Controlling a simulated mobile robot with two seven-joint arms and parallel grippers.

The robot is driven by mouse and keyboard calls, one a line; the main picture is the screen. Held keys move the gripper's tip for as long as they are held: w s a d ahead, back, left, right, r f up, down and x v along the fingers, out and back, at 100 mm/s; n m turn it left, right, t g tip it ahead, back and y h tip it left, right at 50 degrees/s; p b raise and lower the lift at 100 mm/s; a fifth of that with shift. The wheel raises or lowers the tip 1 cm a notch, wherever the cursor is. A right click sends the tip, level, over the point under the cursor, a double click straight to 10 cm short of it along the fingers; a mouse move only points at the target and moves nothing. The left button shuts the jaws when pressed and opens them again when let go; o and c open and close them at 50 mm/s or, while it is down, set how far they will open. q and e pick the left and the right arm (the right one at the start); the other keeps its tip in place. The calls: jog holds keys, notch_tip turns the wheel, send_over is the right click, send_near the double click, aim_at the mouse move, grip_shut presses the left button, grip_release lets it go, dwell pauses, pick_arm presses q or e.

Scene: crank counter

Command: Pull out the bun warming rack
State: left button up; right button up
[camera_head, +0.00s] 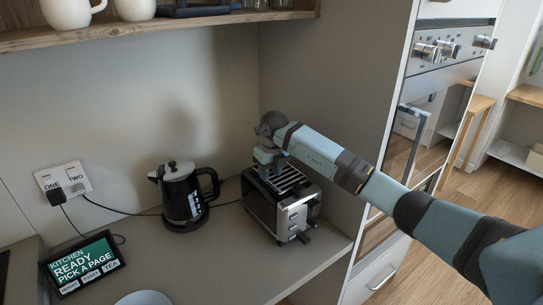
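The bun warming rack (287,181) shows as pale bars across the top of a black and silver toaster (296,214). The toaster stands at the right end of the counter, against the tall cabinet side. My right arm reaches in from the right, and its gripper (264,168) points down at the back left end of the rack. The fingers are small and partly hidden there, so I cannot tell whether they are open, shut or touching the rack. My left gripper is not in view.
A black kettle (184,197) stands left of the toaster, its cord running to a wall socket (66,182). A tablet screen (84,263) leans at the front left. A wooden shelf (150,28) hangs above. The counter (225,262) in front is mostly clear.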

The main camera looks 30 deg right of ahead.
jog(key=shift+w+f, duration=0.15)
jog(key=shift+f, duration=1.1)
grip_shut()
jog(key=shift+r+p, duration=0.55)
jog(key=shift+r, duration=0.2)
jog(key=shift+r+p, duration=1.6)
jog(key=shift+r, duration=1.25)
